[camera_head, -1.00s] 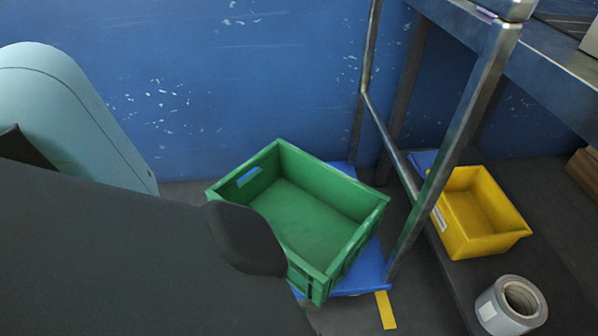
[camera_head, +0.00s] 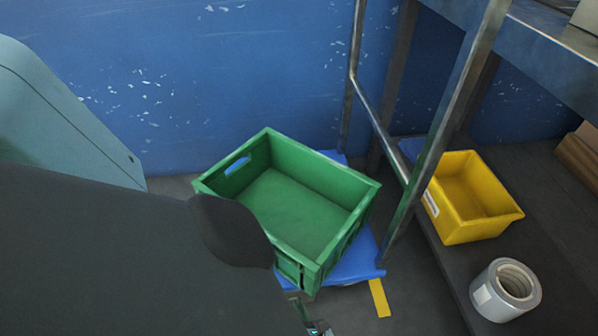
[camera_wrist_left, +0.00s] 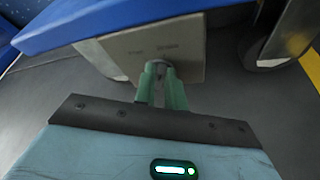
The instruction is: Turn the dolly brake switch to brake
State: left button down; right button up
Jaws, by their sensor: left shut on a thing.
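The blue dolly (camera_head: 352,264) stands on the floor with a green crate on it. In the left wrist view its blue edge (camera_wrist_left: 100,22) crosses the top. Below that edge is a metal switch plate (camera_wrist_left: 190,55) with two small labels, which look like "Free" on the left and "Brake" on the right. My left gripper (camera_wrist_left: 162,82) is shut on the small dark brake switch (camera_wrist_left: 158,66), mostly hidden between the green fingertips. The switch's exact angle is hard to tell. In the head view only a bit of the left gripper (camera_head: 316,326) shows at the bottom edge. My right gripper is not in view.
The green crate (camera_head: 318,268) sits skewed on the dolly. A metal rack post (camera_head: 440,150) stands close right. A yellow bin (camera_head: 478,229) and a tape-like roll (camera_head: 484,294) rest on the low shelf. A caster wheel (camera_wrist_left: 262,50) is beside the plate.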

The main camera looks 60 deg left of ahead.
pick_arm(q)
jog(key=shift+w+a, duration=0.1)
jog(key=shift+a, duration=0.1)
dwell(0.4)
jog(key=c, duration=1.5)
grip_release()
jog(key=shift+o, duration=0.2)
jog(key=v, duration=0.8)
jog(key=shift+p, duration=0.35)
